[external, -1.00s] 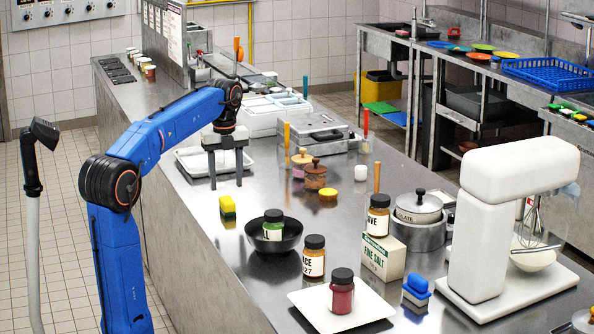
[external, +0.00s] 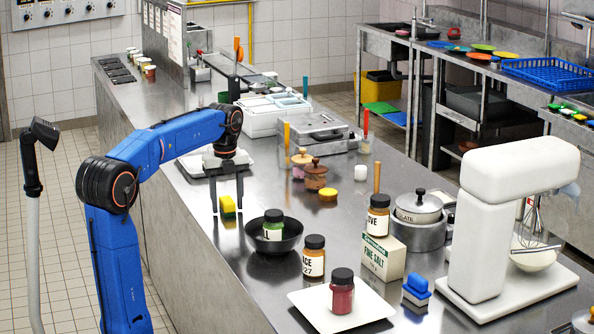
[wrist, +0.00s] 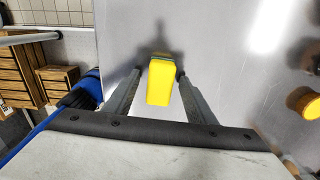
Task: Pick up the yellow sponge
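The yellow sponge (external: 228,204) has a green layer and stands on the steel counter, left of the black bowl. In the external view my gripper (external: 228,212) is lowered around it, with one finger on each side. In the wrist view the sponge (wrist: 161,82) lies between the two fingers of my gripper (wrist: 158,85). The fingers are spread wide. A gap shows on the left side; on the right the finger is close to the sponge, and contact there cannot be told.
A yellow round item (external: 328,195) and wooden-topped jars (external: 316,178) stand farther back right. A white tray (external: 190,166) lies behind. The counter's left edge is near.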

